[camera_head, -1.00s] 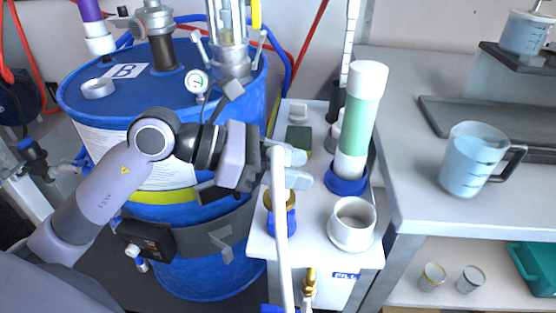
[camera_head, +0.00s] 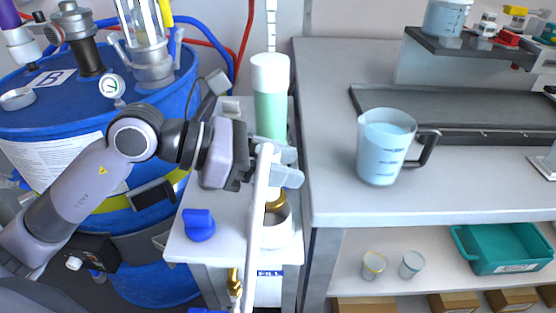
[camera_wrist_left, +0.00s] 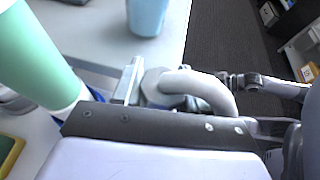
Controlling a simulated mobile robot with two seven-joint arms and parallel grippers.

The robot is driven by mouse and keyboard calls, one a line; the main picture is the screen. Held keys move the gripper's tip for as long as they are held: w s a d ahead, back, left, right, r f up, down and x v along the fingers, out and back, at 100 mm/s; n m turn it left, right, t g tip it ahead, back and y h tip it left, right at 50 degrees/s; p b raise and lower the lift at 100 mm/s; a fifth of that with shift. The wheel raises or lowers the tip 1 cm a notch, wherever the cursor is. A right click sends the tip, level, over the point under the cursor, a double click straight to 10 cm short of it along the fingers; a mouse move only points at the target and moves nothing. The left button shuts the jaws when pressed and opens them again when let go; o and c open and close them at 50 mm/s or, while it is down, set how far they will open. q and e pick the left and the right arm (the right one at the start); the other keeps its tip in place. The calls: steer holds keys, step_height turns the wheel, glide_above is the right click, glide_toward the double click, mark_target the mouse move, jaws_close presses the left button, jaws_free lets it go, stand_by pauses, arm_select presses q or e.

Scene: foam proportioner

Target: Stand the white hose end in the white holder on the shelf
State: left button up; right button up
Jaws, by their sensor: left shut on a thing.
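My left gripper (camera_head: 284,166) is shut on the white hose (camera_head: 256,215) near its top bend, which shows in the left wrist view (camera_wrist_left: 205,88). The hose hangs down in front of the shelf. A brass tip (camera_head: 275,203) shows just behind the hose, at the mouth of the white holder (camera_head: 277,232). The hose partly covers the holder, and I cannot tell whether the tip is inside or above it. In the left wrist view, an arm of mine reaches in from the right, perhaps ending in my right gripper (camera_wrist_left: 229,79); its jaws are too small to read.
A blue holder (camera_head: 199,226) stands on the shelf (camera_head: 222,251) left of the white one. A green and white tube (camera_head: 270,105) stands close behind my gripper. A blue drum (camera_head: 90,125) is at left. A jug (camera_head: 384,150) stands on the grey counter (camera_head: 330,120).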

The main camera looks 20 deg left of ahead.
mark_target(280, 194)
arm_select(q)
steer(key=shift+d+f, duration=0.1)
steer(key=shift+f, duration=0.05)
steer(key=shift+f+b, duration=2.15)
steer(key=shift+f, duration=0.6)
steer(key=shift+f+b, duration=0.55)
steer(key=shift+b, duration=0.2)
steer(key=o, duration=1)
